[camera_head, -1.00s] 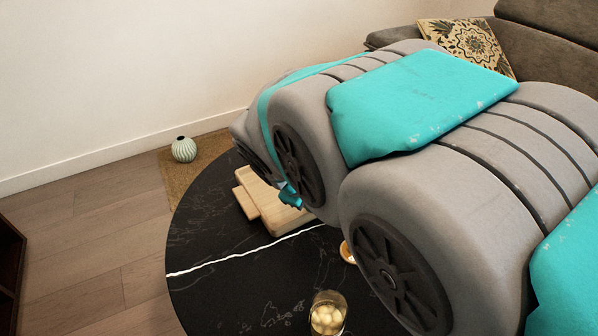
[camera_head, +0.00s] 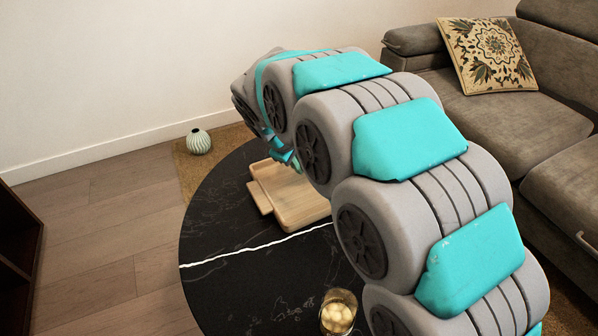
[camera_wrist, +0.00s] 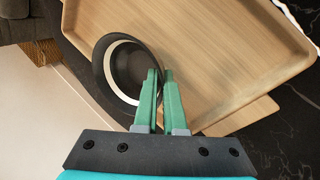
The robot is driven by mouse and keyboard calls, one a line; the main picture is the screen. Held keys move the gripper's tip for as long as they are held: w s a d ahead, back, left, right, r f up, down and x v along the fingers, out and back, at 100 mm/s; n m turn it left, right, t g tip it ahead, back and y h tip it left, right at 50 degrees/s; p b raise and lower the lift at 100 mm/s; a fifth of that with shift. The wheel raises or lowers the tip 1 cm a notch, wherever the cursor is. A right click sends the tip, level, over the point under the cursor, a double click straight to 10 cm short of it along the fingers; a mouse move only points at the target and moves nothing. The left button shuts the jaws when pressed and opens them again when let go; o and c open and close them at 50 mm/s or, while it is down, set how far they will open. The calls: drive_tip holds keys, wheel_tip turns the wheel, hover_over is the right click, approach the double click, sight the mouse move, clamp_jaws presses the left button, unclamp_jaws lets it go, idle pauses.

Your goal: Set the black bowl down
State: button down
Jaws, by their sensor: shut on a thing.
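The black bowl (camera_wrist: 98,68) shows in the wrist view, dark with a pale ring inside, tilted toward the camera. My gripper (camera_wrist: 160,76) is shut on its rim, with the green fingers at the bowl's right side. The bowl overlaps the corner edge of the wooden tray (camera_wrist: 215,50) in this view; I cannot tell whether it touches the tray. In the head view my gripper (camera_head: 287,157) is partly seen beside the far end of the tray (camera_head: 290,208), and the bowl is hidden behind my arm.
The tray lies on a round black marble table (camera_head: 225,225). A glass with pale contents (camera_head: 338,312) stands near the table's front. A ribbed vase (camera_head: 198,141) is on the floor behind. A grey sofa (camera_head: 500,115) with a patterned cushion (camera_head: 487,55) is at right. The table's left is clear.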

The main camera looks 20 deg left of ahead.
drive_tip(key=shift+f, duration=1.5)
drive_tip(key=shift+f, duration=0.15)
drive_tip(key=c, duration=1)
unclamp_jaws()
drive_tip(key=d+v, duration=0.1)
drive_tip(key=v, duration=1.1)
drive_tip(key=shift+a, duration=0.45)
